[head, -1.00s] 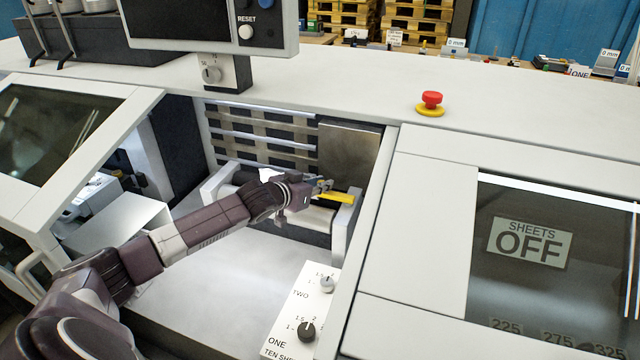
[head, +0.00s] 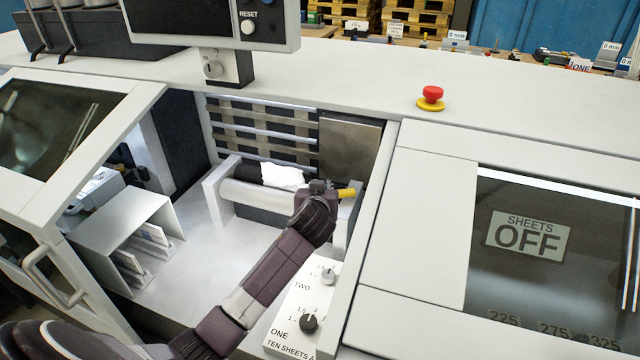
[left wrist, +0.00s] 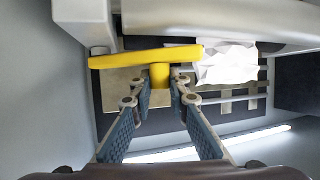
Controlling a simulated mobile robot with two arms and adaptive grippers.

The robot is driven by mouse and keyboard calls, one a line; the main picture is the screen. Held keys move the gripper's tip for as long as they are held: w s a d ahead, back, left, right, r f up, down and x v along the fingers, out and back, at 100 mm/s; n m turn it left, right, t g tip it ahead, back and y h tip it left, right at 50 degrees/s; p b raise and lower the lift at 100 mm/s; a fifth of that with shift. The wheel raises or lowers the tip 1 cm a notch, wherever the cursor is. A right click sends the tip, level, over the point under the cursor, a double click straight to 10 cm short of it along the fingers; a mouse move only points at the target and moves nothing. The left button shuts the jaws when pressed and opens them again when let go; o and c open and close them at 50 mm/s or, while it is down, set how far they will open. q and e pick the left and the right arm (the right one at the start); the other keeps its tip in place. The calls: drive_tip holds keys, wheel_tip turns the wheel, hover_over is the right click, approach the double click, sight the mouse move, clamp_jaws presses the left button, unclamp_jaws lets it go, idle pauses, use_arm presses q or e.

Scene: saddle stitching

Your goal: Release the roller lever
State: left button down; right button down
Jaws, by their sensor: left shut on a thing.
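The yellow roller lever (head: 347,192) sits at the right end of the pale roller (head: 255,194) inside the machine's open bay. In the left wrist view the lever shows as a yellow bar (left wrist: 140,57) with a short yellow stem. My left gripper (head: 322,187) is at the lever and hides part of it in the head view. In the left wrist view the left gripper's fingertips (left wrist: 160,82) are shut around the stem, with the bar just beyond them. A crumpled white paper (head: 283,177) lies at the roller; it also shows in the left wrist view (left wrist: 226,64). My right gripper is out of view.
A panel with black and grey knobs (head: 309,323) stands in front of the bay, close to my left arm. The bay's right wall (head: 372,220) is near the lever. A grey open box (head: 120,225) with small parts stands left. The bay floor between is clear.

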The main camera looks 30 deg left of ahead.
use_arm(q)
drive_tip(key=shift+s+d+n+g+y, duration=0.4)
drive_tip(key=shift+n+y, duration=0.3)
drive_tip(key=shift+y, duration=0.1)
drive_tip(key=c, duration=1.8)
unclamp_jaws()
wheel_tip(320, 180, up, 10)
